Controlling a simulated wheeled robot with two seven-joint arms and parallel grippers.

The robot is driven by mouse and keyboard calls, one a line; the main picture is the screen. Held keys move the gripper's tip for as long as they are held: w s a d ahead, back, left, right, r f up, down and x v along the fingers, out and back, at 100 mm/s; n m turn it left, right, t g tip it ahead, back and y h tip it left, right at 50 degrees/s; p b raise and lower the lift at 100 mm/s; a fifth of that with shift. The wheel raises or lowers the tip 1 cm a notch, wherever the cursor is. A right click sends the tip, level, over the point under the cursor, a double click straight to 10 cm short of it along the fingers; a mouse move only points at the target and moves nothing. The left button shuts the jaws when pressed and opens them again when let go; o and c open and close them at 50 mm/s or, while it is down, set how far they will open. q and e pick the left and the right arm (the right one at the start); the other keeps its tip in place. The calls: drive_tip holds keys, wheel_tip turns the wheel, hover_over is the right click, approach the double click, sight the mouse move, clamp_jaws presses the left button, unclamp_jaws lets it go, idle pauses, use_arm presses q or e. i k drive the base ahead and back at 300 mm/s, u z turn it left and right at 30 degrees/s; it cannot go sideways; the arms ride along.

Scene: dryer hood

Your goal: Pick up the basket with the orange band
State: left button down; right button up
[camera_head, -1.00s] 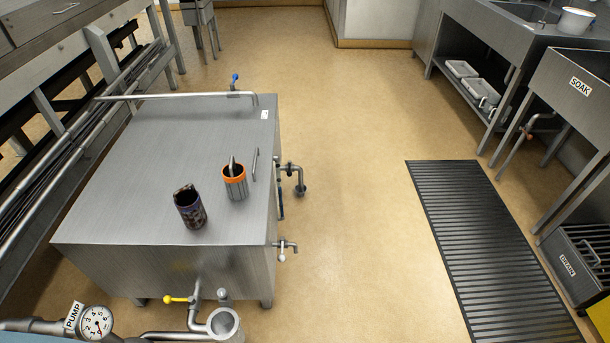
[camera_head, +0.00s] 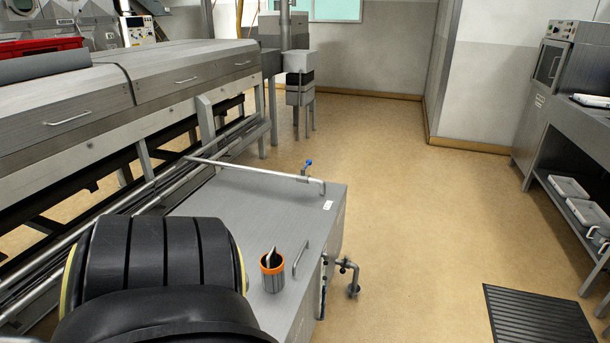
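The basket with the orange band (camera_head: 272,272) stands upright on the grey metal cabinet top (camera_head: 250,208), near its right edge. It is a small ribbed metal cup with an orange rim, and a metal piece sticks up out of it. A black arm part of mine covers the lower left of the head view and hides the left part of the cabinet top. The dark patterned container is not visible now. Neither gripper shows.
A bent metal handle (camera_head: 301,258) rises just right of the basket. A pipe with a blue valve (camera_head: 308,164) runs along the cabinet's back. A long metal machine (camera_head: 140,88) stands at left. Open floor (camera_head: 410,200) lies right, with a black mat (camera_head: 538,318).

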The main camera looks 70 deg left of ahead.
sight(272, 263)
drive_tip(key=i, duration=0.6)
drive_tip(key=u, duration=3.3)
drive_tip(key=i, duration=0.5)
